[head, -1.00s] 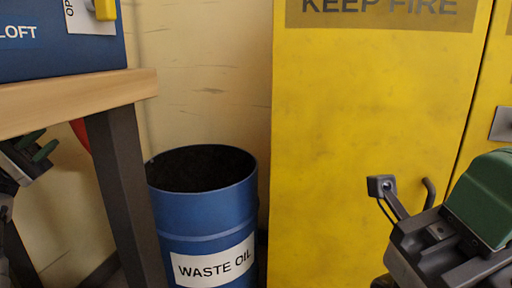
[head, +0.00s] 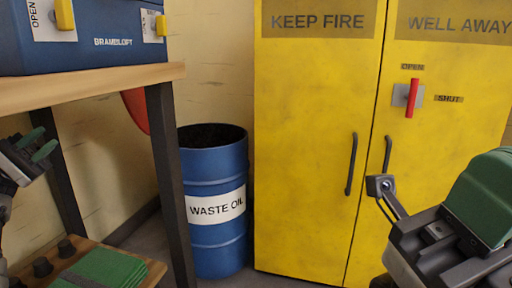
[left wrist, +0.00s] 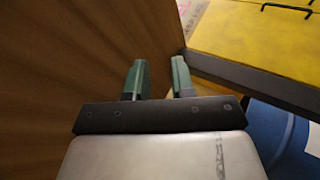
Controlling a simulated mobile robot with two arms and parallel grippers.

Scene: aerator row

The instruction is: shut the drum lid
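The blue drum (head: 215,165) labelled WASTE OIL stands upright on the floor between the workbench and the yellow cabinet. Its top is uncovered and the inside looks dark. A red curved piece (head: 135,108) shows behind the bench leg, up and left of the drum; I cannot tell whether it is the lid. My left gripper (head: 38,146) is at the left edge, left of the drum and apart from it. In the left wrist view its green fingers (left wrist: 159,78) are apart with nothing between them; the drum (left wrist: 287,140) shows at right.
The wooden workbench (head: 95,88) carries a blue box (head: 95,55) with yellow latches. Its dark leg (head: 168,180) stands close left of the drum. A low shelf (head: 150,268) holds a green stack. The yellow cabinet (head: 310,150) is shut, close right of the drum.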

